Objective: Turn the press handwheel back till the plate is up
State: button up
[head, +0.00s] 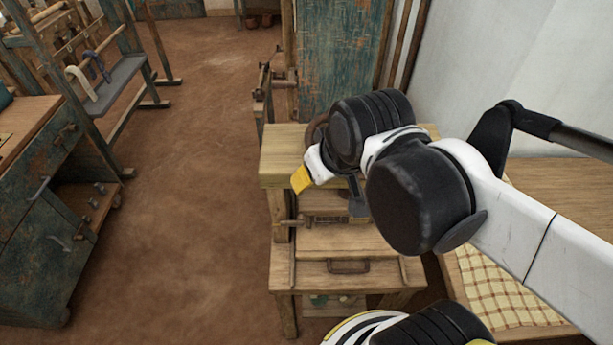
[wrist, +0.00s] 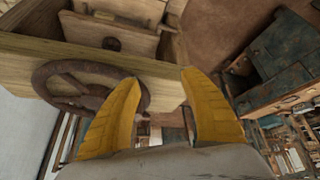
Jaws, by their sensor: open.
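The press (head: 285,170) is a pale wooden frame with a thick top beam, partly hidden behind my arm in the head view. Its handwheel (wrist: 75,66) is a dark, rusty spoked wheel beside the beam in the wrist view; only a sliver (head: 316,130) shows in the head view. My gripper (wrist: 160,76) is open with two yellow fingers. One finger overlaps the wheel's right rim in the picture; I cannot tell whether it touches. The other finger is clear of the wheel. In the head view a yellow fingertip (head: 301,180) shows over the beam. I cannot make out the plate's height.
A lower wooden shelf with a handle (head: 348,267) is at the press's front. A checked cloth (head: 500,285) lies on a bench at right. A worn green cabinet (head: 40,220) stands at left. The brown floor (head: 200,200) between is clear.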

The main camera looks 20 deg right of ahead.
jog(key=w+d+r+n+g+p, duration=0.1)
jog(key=r+p, duration=0.2)
jog(key=w+d+r+n+g+p, duration=0.1)
jog(key=w+d+r+g+p, duration=0.1)
jog(key=r+p, duration=0.1)
jog(key=w+d+r+n+g+p, duration=0.1)
jog(key=w+r+n+g+p, duration=0.1)
jog(key=r+p, duration=0.2)
jog(key=shift+d+r+p, duration=0.1)
jog(key=shift+d+p, duration=0.2)
jog(key=shift+p, duration=0.25)
jog(key=shift+w+d+r+n+g+p, duration=0.2)
jog(key=shift+w+n+g+p, duration=0.1)
jog(key=shift+p, duration=0.1)
jog(key=shift+d+f, duration=0.1)
jog(key=shift+d, duration=0.05)
jog(key=shift+f, duration=0.35)
notch_tip(320, 180, down, 10)
jog(key=shift+f+b, duration=0.15)
jog(key=shift+b, duration=1.1)
jog(key=shift+s, duration=0.1)
grip_shut()
